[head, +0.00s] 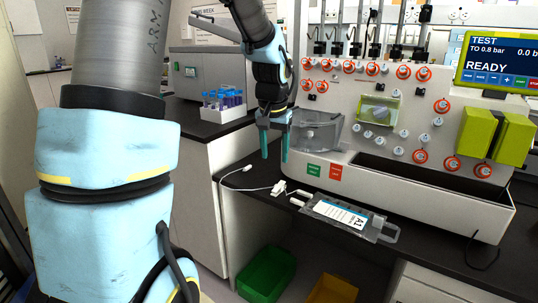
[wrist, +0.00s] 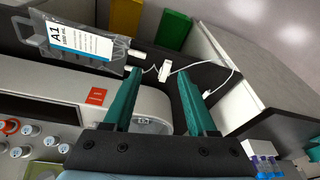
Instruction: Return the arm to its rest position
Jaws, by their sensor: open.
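My gripper (head: 274,143) hangs fingers down in front of the left end of the cell processor (head: 390,150), above the dark counter. Its two green fingers are apart with nothing between them. In the wrist view, my gripper (wrist: 157,90) also shows open and empty. My arm comes in from the left of the head view and bends down to the gripper. A clear bag with a white label marked A1 (head: 340,215) lies flat on the counter below and to the right of the gripper, apart from it. The bag also shows in the wrist view (wrist: 75,42).
A rack of blue-capped tubes (head: 223,108) stands on the counter left of the gripper. A white cable with a clamp (head: 278,188) lies below the fingers. A green bin (head: 266,274) and a yellow bin (head: 332,290) stand below the counter. A screen (head: 497,60) reads READY.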

